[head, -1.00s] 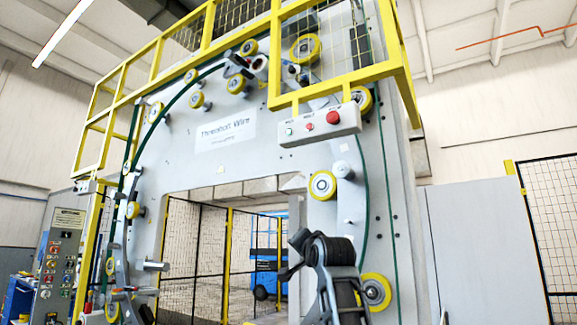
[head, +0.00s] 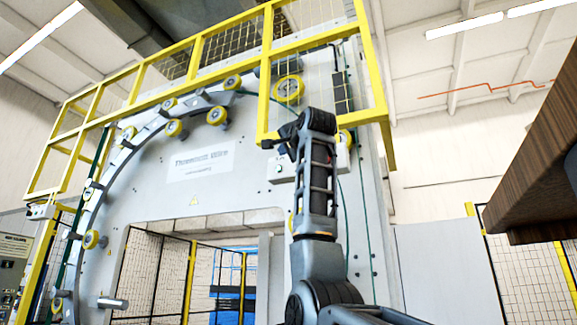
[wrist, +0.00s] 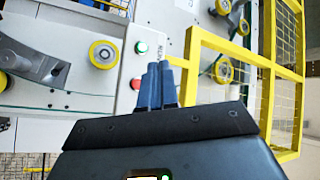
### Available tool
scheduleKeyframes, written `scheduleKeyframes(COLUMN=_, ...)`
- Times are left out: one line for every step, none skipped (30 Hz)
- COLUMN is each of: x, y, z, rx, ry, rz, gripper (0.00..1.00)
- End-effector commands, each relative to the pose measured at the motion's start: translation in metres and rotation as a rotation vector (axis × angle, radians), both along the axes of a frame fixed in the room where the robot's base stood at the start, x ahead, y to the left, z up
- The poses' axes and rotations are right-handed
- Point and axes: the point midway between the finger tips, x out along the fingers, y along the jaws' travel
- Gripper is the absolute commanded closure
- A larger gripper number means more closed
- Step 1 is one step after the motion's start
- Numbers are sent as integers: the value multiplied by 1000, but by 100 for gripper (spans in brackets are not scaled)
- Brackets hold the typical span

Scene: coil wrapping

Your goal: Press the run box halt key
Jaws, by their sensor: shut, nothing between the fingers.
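The run box (head: 282,172) is a pale control box on the big grey machine, below the yellow railing. In the head view my arm covers most of it; a green key (head: 279,169) shows at its left end. In the wrist view the box (wrist: 128,66) shows a green key (wrist: 141,47) and a small red key (wrist: 136,84). The large red button seen earlier is hidden now. Key labels are not legible. My gripper (wrist: 160,68) is shut and empty, its fingertips just right of the two keys in the wrist view. Contact cannot be told. It also shows in the head view (head: 270,144).
The yellow railing (head: 262,105) stands close by the run box and shows right of my fingers in the wrist view (wrist: 191,68). Yellow rollers (head: 289,89) stick out of the machine face. A brown beam-like object (head: 535,170) fills the right of the head view.

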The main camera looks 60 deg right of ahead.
Motion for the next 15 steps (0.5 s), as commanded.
scheduleKeyframes(x=-3, y=0, z=3, rx=1, ry=-2, rz=-1, gripper=100)
scheduleKeyframes(x=-4, y=1, z=4, rx=2, ry=-3, rz=-2, gripper=100)
scheduleKeyframes(x=-4, y=1, z=5, rx=2, ry=-4, rz=-2, gripper=100)
scheduleKeyframes(x=-4, y=1, z=5, rx=2, ry=-4, rz=-2, gripper=100)
scheduleKeyframes(x=-4, y=1, z=5, rx=2, ry=-4, rz=-2, gripper=100)
scheduleKeyframes(x=-4, y=1, z=5, rx=2, ry=-4, rz=-2, gripper=100)
scheduleKeyframes(x=-4, y=1, z=5, rx=2, ry=-4, rz=-2, gripper=100)
scheduleKeyframes(x=-4, y=1, z=5, rx=2, ry=-4, rz=-2, gripper=100)
scheduleKeyframes(x=-4, y=1, z=5, rx=2, ry=-4, rz=-2, gripper=100)
scheduleKeyframes(x=-4, y=1, z=5, rx=2, ry=-4, rz=-2, gripper=100)
scheduleKeyframes(x=-4, y=1, z=5, rx=2, ry=-4, rz=-2, gripper=100)
scheduleKeyframes(x=-4, y=0, z=5, rx=2, ry=-3, rz=-2, gripper=100)
scheduleKeyframes(x=-4, y=0, z=5, rx=2, ry=-3, rz=-2, gripper=100)
scheduleKeyframes(x=-4, y=-1, z=5, rx=2, ry=-3, rz=-2, gripper=100)
scheduleKeyframes(x=-3, y=-3, z=5, rx=2, ry=-3, rz=-2, gripper=100)
